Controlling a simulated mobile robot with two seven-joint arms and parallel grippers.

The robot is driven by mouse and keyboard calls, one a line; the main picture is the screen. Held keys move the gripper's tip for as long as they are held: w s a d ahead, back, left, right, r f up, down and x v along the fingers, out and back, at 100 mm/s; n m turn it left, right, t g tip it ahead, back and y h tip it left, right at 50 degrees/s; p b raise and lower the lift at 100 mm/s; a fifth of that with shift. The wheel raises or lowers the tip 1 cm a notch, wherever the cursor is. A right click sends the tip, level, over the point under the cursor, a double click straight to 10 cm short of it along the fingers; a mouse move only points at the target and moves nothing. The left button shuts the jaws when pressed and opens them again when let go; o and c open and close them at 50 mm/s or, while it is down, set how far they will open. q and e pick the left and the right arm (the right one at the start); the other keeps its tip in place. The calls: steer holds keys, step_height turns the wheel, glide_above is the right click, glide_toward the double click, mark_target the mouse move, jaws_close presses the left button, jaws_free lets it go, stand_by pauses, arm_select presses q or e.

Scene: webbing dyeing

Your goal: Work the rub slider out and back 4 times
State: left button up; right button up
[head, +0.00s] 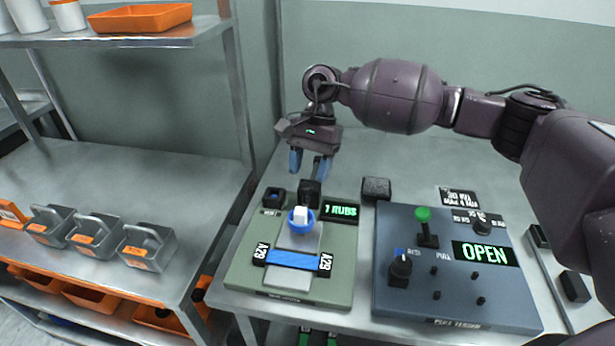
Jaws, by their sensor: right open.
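The rub tester is a green base (245,275) on the table. Its slider carries a white block (301,214) in a blue ring, with a black knob (310,189) just behind it. The slider sits near the back end of a grey track (300,238). A blue webbing strip (291,259) lies across the track between two tags marked A29. The display (341,210) reads 1 RUBS. My right gripper (309,166) is open and empty, pointing down just above and behind the black knob, apparently apart from it. My left gripper is out of view.
A blue-grey pull tester (455,300) stands at the right, with a green-topped lever (424,222) and a display reading OPEN. A small dark block (376,188) lies behind it. Several grey bins (148,248) stand on the left bench.

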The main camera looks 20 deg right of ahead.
steer(key=v, duration=0.8)
steer(key=shift+w+r, duration=0.1)
